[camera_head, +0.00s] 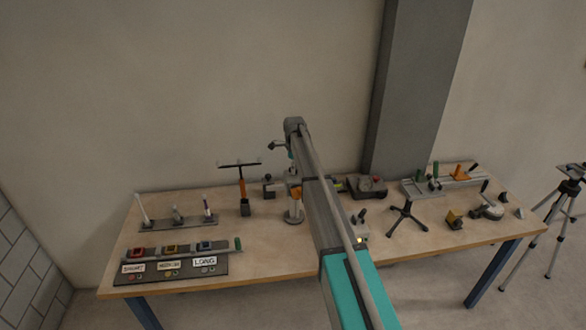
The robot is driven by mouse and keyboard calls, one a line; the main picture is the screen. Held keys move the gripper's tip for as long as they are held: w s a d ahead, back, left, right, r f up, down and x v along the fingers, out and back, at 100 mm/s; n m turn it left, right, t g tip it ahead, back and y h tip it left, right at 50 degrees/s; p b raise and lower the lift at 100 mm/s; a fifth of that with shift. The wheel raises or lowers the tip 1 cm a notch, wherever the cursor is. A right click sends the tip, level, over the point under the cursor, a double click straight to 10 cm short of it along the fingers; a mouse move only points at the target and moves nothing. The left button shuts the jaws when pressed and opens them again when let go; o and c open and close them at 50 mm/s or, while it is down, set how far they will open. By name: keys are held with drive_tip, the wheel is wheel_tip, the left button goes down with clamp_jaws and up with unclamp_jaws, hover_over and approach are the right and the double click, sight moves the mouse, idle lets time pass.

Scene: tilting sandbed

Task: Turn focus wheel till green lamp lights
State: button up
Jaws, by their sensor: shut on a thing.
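My gripper (292,165) points down near the back middle of the table, small and mostly hidden by my arm. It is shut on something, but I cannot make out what. Just below it stands a small post with an orange part (295,193) on a round grey base. I see no lamp clearly lit green. I cannot single out the focus wheel; my arm covers part of that area.
The wooden table (260,245) holds a rack of upright rods (178,222), labelled trays (170,262), an orange-handled T-shaped tool (243,185), a black tripod stand (407,215) and a grey rail fixture (440,185). A grey pillar rises behind. A camera tripod (560,210) stands right.

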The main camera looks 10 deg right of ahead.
drive_tip(key=shift+m, duration=1.2)
drive_tip(key=o, duration=1.1)
drive_tip(key=shift+o, duration=0.2)
